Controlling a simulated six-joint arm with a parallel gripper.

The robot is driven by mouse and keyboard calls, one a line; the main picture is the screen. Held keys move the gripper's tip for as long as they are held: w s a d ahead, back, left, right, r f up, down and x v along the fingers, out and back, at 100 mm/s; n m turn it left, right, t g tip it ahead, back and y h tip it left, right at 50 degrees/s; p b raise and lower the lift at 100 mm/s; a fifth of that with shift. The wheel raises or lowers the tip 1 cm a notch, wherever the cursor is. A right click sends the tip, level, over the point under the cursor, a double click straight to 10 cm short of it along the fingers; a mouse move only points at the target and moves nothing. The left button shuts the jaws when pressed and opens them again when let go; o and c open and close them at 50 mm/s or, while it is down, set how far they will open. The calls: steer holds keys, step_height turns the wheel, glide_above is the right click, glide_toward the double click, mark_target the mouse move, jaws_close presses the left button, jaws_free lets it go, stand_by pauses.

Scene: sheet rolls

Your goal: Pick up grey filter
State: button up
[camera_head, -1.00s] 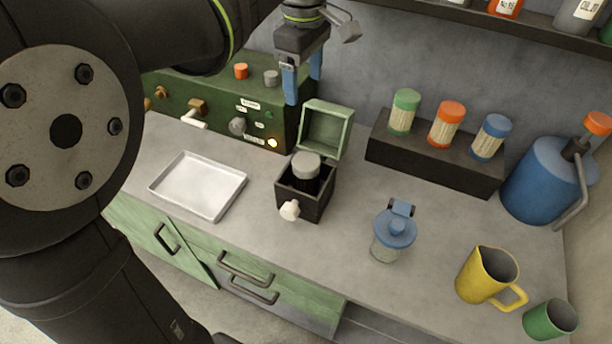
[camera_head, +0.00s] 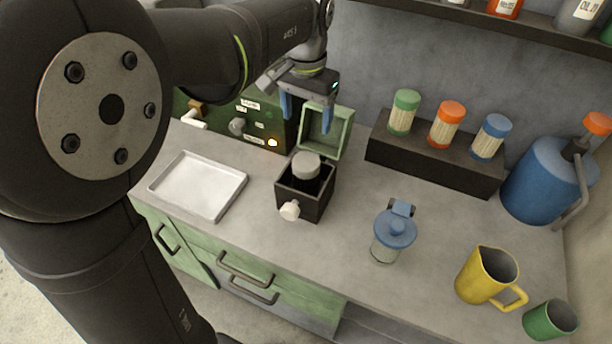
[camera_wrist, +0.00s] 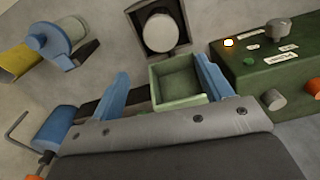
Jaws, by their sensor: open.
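The grey filter (camera_head: 306,165), a grey-capped cylinder, stands in a small open black box (camera_head: 317,204) on the counter; its lower part is hidden in the box. The box's green lid (camera_head: 345,137) is raised at the back, and a white knob (camera_head: 289,210) is on its front. My gripper (camera_head: 306,115) is open and empty, with its blue fingers pointing down, above and behind the box near the raised lid. In the wrist view the filter (camera_wrist: 161,32) lies ahead of the open fingers, with the green lid (camera_wrist: 180,80) between it and them.
A metal tray (camera_head: 203,208) lies left of the box. A green control panel (camera_head: 258,112) stands behind. To the right are a rack (camera_head: 430,158) with capped jars, a blue-lidded jar (camera_head: 392,237), a yellow mug (camera_head: 480,275), a green cup (camera_head: 549,320) and a blue canister (camera_head: 545,180).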

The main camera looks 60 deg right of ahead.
mark_target(306, 161)
step_height(306, 161, down, 17)
steer(key=shift+w+d+f, duration=0.1)
steer(key=shift+f, duration=0.05)
stand_by(0.5)
steer(key=c, duration=0.9)
